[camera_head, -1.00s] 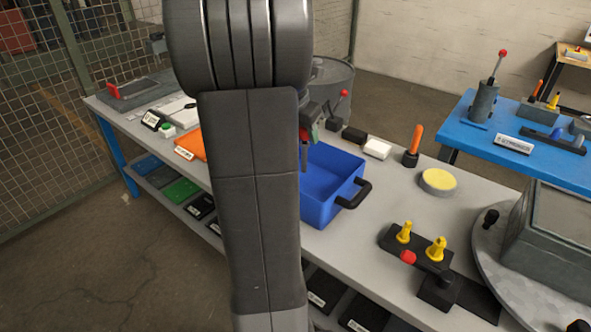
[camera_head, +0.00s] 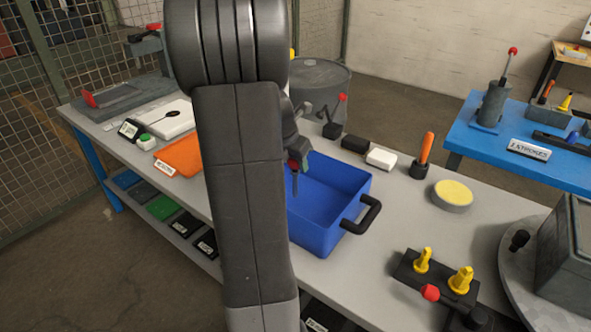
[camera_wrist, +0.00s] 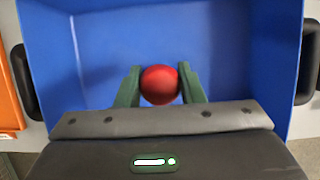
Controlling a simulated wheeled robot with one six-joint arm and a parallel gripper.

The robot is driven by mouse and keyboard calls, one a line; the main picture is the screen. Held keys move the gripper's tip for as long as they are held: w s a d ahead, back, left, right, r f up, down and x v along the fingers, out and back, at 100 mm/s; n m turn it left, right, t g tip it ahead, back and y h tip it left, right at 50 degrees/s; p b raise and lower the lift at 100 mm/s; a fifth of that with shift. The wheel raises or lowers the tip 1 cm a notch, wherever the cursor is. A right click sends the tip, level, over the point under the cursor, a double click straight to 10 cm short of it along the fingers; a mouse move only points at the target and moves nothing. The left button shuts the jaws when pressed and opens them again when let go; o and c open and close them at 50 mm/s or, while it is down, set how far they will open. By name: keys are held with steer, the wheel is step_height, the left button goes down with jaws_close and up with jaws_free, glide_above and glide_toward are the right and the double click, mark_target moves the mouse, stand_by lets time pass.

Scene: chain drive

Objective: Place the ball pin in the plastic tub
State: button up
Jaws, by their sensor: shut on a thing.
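The ball pin (camera_wrist: 160,85) shows in the wrist view as a red ball between the two green fingers of my gripper (camera_wrist: 161,92). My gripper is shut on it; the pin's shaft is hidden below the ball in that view. The plastic tub is a blue open box with black handles (camera_head: 335,215) on the bench. The tub's blue inside also fills most of the wrist view (camera_wrist: 110,40). My gripper is over the tub, near its left part in the head view, partly hidden by my arm. The tub looks empty where it shows.
The grey bench (camera_head: 395,215) holds an orange-handled tool (camera_head: 426,148), a yellow-topped disc (camera_head: 452,194) and a black fixture with yellow pegs and a red ball (camera_head: 430,293) to the right. An orange mat (camera_head: 180,155) lies to the left. Behind the tub are small black and white blocks.

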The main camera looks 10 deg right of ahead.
steer(key=shift+f, duration=1.1)
steer(key=shift+f, duration=0.2)
steer(key=o, duration=1.1)
steer(key=shift+r, duration=0.1)
steer(key=shift+a+r, duration=0.1)
steer(key=shift+r, duration=0.2)
steer(key=p+v, duration=0.1)
steer(key=v, duration=1)
steer(key=shift+r, duration=0.25)
steer(key=shift+s, duration=0.1)
